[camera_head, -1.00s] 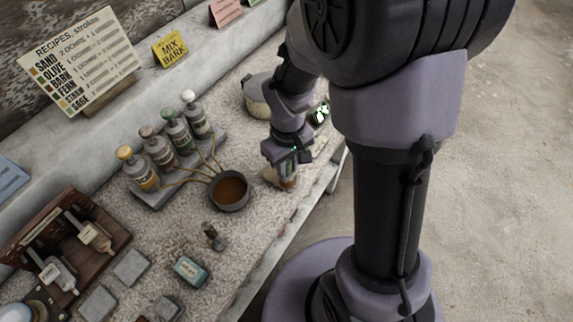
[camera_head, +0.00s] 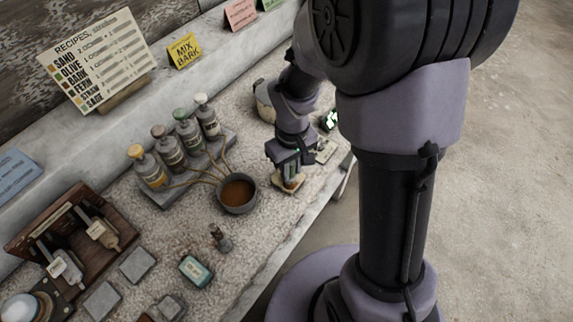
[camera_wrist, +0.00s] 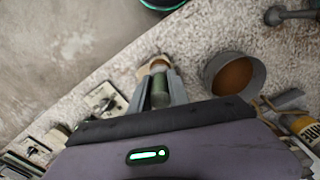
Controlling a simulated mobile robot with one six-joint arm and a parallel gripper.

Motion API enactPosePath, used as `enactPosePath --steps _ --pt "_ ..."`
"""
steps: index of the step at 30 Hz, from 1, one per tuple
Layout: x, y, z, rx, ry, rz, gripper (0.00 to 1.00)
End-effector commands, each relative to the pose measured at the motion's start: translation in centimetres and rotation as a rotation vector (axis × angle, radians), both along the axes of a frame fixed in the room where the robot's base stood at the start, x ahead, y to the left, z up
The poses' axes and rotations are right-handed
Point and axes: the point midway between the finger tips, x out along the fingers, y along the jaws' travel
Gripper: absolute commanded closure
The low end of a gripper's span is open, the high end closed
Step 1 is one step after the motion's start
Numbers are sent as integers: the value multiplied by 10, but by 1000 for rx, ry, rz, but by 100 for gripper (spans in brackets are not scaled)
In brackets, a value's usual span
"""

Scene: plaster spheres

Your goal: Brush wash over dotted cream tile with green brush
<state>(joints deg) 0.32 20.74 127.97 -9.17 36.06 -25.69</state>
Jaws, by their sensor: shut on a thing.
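My gripper (camera_head: 290,176) is shut on the green brush, low over the near side of the worktop. In the wrist view the green handle of the brush (camera_wrist: 160,92) shows between the two fingers, its head pointing down. A small cream tile (camera_head: 291,186) lies right under the brush head, and its edge also shows in the wrist view (camera_wrist: 145,70). The tile looks partly orange-brown; any dots are hidden or too small to see. I cannot tell if the bristles touch it.
A bowl of brown wash (camera_head: 238,194) stands just left of my gripper. Several bottles (camera_head: 170,152) stand behind it. Another pale tile (camera_head: 326,151) lies to the right. A lidded pot (camera_head: 265,99) is behind my arm.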

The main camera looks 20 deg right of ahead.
Motion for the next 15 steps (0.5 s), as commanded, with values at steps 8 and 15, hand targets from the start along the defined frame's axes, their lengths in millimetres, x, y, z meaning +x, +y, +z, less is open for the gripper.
enactPosePath --steps 8,15 --pt "-14 -10 -1 0 1 -1 100" --pt "-12 -8 -2 0 0 0 100"
